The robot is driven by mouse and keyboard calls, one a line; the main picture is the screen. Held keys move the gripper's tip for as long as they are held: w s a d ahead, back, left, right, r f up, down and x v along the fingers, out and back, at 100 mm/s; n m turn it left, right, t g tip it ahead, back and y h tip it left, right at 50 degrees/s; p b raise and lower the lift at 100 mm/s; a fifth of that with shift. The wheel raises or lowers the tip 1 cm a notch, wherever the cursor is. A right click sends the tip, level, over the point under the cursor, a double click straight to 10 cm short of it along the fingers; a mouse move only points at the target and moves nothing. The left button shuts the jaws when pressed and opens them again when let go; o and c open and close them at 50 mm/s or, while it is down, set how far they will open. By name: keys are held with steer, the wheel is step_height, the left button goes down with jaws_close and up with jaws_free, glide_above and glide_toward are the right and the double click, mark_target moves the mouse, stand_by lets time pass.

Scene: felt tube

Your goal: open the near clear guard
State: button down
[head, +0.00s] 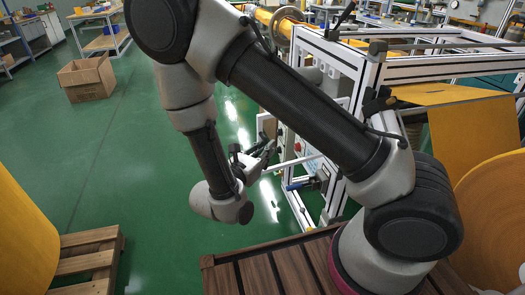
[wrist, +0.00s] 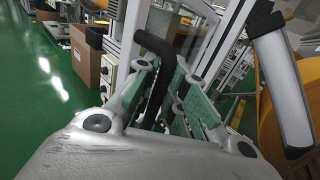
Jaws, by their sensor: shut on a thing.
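A black bar handle (wrist: 152,42) stands between my gripper's fingers in the wrist view. My gripper (wrist: 163,78) is closed around it, with its green-padded fingers on either side. In the head view my gripper (head: 266,152) is at the near left side of the white-framed machine (head: 346,135), low beside its frame. The handle is too small to make out clearly there. The clear guard's panel is hard to see; I cannot tell its edges or how far open it stands.
A cardboard box (head: 87,80) stands on the green floor at the back left. A wooden pallet (head: 92,262) is at the lower left, next to a yellow roll (head: 22,235). A yellow sheet (head: 470,135) is at the right.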

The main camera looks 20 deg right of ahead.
steer(key=shift+r, duration=0.15)
steer(key=c, duration=1.5)
jaws_free()
steer(key=shift+d, duration=0.1)
steer(key=v, duration=0.7)
steer(key=shift+s, duration=0.2)
